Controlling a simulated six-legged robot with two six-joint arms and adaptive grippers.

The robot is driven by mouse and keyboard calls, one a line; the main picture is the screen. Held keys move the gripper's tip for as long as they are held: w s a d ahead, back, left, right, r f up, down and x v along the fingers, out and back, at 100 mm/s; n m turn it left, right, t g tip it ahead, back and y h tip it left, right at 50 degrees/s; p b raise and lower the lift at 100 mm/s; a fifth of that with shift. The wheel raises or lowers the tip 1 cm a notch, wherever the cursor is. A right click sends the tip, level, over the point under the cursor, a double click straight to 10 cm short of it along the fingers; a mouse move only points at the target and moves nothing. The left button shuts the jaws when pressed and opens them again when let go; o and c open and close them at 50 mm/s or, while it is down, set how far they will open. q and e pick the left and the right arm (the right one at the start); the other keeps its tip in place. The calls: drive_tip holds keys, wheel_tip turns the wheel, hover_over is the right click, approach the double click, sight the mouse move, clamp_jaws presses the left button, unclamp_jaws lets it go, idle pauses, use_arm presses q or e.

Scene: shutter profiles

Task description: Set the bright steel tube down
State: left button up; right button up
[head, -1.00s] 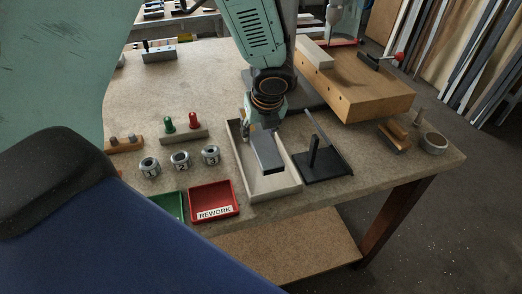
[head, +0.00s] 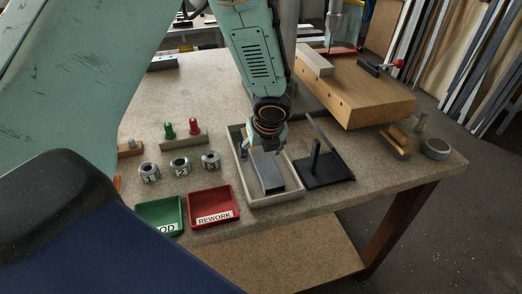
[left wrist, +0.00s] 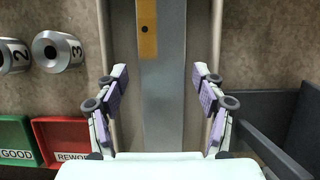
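The bright steel tube (head: 269,172) lies lengthwise in the shallow pale tray (head: 291,190) on the bench. In the left wrist view the tube (left wrist: 162,100) runs up the middle, with an ochre patch bearing a dark dot near the top. My left gripper (head: 265,149) is just above the tube's far part. In the left wrist view its purple-padded fingers (left wrist: 161,90) are spread wide, one on each side of the tube, with clear gaps. The far end of the tube is hidden by the gripper in the head view. My right gripper is not in view.
A black stand (head: 318,166) with an upright post is right of the tray. A red REWORK tray (head: 213,205), a green tray (head: 160,214) and numbered rings (head: 180,166) are to the left. A wooden block (head: 358,92) stands behind right. The bench's front edge is close.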

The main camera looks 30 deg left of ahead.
use_arm(q)
drive_tip(key=shift+w+a+f, duration=0.15)
drive_tip(key=shift+w+a, duration=0.05)
drive_tip(key=shift+w, duration=0.05)
drive_tip(key=p+v, duration=0.5)
drive_tip(key=v, duration=0.7)
drive_tip(key=shift+p, duration=0.3)
drive_tip(key=shift+s+d, duration=0.1)
